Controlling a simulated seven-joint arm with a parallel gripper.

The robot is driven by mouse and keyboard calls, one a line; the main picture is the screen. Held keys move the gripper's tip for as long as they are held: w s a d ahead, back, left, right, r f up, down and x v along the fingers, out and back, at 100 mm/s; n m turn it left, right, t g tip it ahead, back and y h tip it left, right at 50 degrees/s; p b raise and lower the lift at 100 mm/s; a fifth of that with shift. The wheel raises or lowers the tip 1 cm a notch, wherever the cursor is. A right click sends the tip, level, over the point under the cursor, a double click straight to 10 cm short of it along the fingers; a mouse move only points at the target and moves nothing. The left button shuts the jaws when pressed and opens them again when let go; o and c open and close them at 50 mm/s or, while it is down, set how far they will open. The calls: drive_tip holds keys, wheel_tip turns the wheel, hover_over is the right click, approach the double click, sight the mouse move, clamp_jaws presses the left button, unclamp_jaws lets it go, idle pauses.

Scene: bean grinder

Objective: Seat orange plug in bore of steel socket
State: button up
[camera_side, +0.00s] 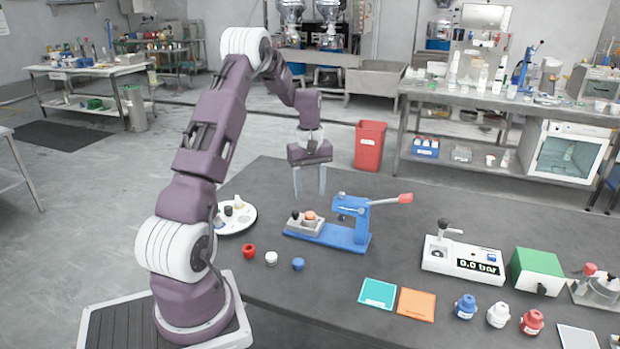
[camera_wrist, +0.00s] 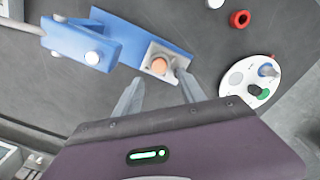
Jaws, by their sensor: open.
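The orange plug (camera_side: 310,215) stands at the steel socket, a grey block (camera_side: 311,229) on the blue press base. In the wrist view the plug's round orange top (camera_wrist: 159,66) lies within the outline of the grey socket (camera_wrist: 151,53). I cannot tell how deep it sits in the bore. My gripper (camera_side: 309,196) is open and empty, pointing down above and behind the socket in the side view. In the wrist view its two fingers (camera_wrist: 159,78) are spread, with the plug just beyond and between their tips. The right finger covers part of the socket.
The blue press (camera_side: 352,213) with its red-tipped lever stands right beside the socket. A round white tray (camera_side: 236,225) with small parts is at the left. Red (camera_side: 249,251), white (camera_side: 271,258) and blue (camera_side: 298,264) pieces lie in front. A gauge (camera_side: 463,258) stands right; table between is clear.

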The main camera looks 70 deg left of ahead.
drive_tip(key=w+d+r+m, duration=0.1)
drive_tip(key=d+r+m, duration=0.1)
drive_tip(key=d+r, duration=0.6)
drive_tip(key=s+d+r+m+t+y, duration=0.1)
drive_tip(key=s+d+r+m+t, duration=0.15)
drive_tip(key=d+r+m, duration=0.65)
drive_tip(key=s+d+m+t, duration=0.1)
drive_tip(key=s+d+m, duration=0.2)
drive_tip(key=s+d, duration=0.5)
drive_tip(key=s+d+r+m+t+h, duration=0.1)
drive_tip(key=s+d+m+t, duration=0.1)
drive_tip(key=s+d, duration=0.7)
drive_tip(key=shift+s+d+r+m, duration=0.15)
drive_tip(key=shift+d+r+m, duration=0.2)
drive_tip(key=shift+d, duration=0.2)
